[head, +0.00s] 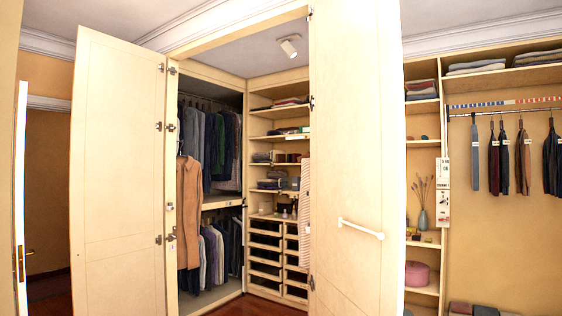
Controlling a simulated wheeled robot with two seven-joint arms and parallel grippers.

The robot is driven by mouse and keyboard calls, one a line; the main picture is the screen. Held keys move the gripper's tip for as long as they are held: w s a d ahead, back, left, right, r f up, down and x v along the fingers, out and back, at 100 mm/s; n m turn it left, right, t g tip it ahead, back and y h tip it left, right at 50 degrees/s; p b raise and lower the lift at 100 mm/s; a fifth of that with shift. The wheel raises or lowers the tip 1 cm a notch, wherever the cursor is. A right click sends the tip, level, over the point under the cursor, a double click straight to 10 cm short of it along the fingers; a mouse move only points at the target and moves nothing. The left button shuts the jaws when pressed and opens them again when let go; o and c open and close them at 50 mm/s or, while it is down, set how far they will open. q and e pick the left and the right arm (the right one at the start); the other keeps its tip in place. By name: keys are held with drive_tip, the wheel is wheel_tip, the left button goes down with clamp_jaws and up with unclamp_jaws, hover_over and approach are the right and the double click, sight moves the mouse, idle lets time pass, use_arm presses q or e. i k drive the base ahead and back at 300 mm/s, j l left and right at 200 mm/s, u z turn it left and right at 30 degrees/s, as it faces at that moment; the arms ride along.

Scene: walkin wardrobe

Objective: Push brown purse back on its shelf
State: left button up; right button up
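I cannot clearly make out a brown purse in the head view. The shelf column (272,112) inside the open wardrobe holds several small items, some of them dark or reddish brown, too small to tell apart. Its right side is hidden behind the open right door. A second open shelf column (424,145) stands farther right, with a round pink box (417,274) low on it. Neither of my grippers is in view.
The wardrobe's left door (118,185) and right door (357,150) stand open, the right one with a white bar handle (361,229). A brown garment (189,212) hangs at the left door's edge. Clothes hang at far right. Dark wooden floor (252,306) shows between the doors.

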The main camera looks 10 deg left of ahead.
sight(280, 158)
drive_tip(key=i+j+u, duration=0.4)
drive_tip(key=i, duration=0.35)
drive_tip(key=i+u, duration=0.35)
drive_tip(key=i, duration=0.4)
drive_tip(key=i+j, duration=0.1)
drive_tip(key=i, duration=3.05)
drive_tip(key=i+z, duration=0.25)
drive_tip(key=i, duration=0.2)
drive_tip(key=i+j+z, duration=0.2)
drive_tip(key=i, duration=0.2)
drive_tip(key=i+j+z, duration=0.25)
drive_tip(key=i, duration=0.2)
drive_tip(key=i+j+z, duration=0.2)
drive_tip(key=i+j, duration=0.1)
drive_tip(key=i, duration=0.1)
